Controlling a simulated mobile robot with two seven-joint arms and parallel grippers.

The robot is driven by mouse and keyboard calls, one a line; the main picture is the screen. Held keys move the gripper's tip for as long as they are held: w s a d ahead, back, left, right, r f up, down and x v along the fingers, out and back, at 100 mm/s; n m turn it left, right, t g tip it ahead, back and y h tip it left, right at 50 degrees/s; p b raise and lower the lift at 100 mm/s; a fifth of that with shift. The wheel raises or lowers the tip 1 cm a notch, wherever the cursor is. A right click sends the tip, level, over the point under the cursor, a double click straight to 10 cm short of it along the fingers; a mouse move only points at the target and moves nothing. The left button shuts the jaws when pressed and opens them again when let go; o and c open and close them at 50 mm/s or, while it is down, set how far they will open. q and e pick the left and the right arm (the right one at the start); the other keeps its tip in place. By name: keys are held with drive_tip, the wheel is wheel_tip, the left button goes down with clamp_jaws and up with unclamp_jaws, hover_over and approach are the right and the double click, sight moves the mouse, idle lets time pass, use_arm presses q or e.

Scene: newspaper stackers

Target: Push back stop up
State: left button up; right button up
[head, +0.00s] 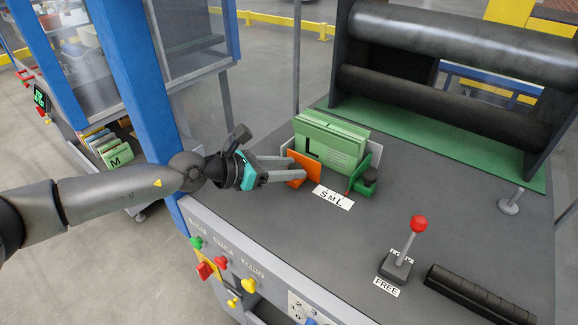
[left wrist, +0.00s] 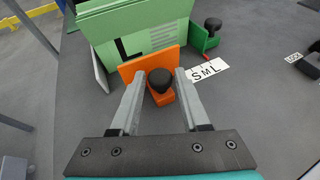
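An orange stop (head: 305,166) with an upright plate and a black knob (left wrist: 160,80) stands on the dark table, at the near left of the green stack (head: 332,142) marked "L". My left gripper (head: 297,168) is open, with its two fingers (left wrist: 158,73) on either side of the knob. A gap shows between the knob and the fingers; whether the fingertips touch the orange plate I cannot tell. A green stop (head: 364,181) with a black knob stands at the stack's right; it also shows in the left wrist view (left wrist: 206,36). My right gripper is out of view.
An "SML" label (head: 333,197) lies on the table before the stack. A red-knobbed lever (head: 418,224) and a black bar (head: 478,295) are at the near right. Black rollers (head: 450,95) stand behind. Coloured buttons (head: 221,262) line the front panel.

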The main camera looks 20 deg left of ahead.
use_arm(q)
clamp_jaws()
idle(1.2)
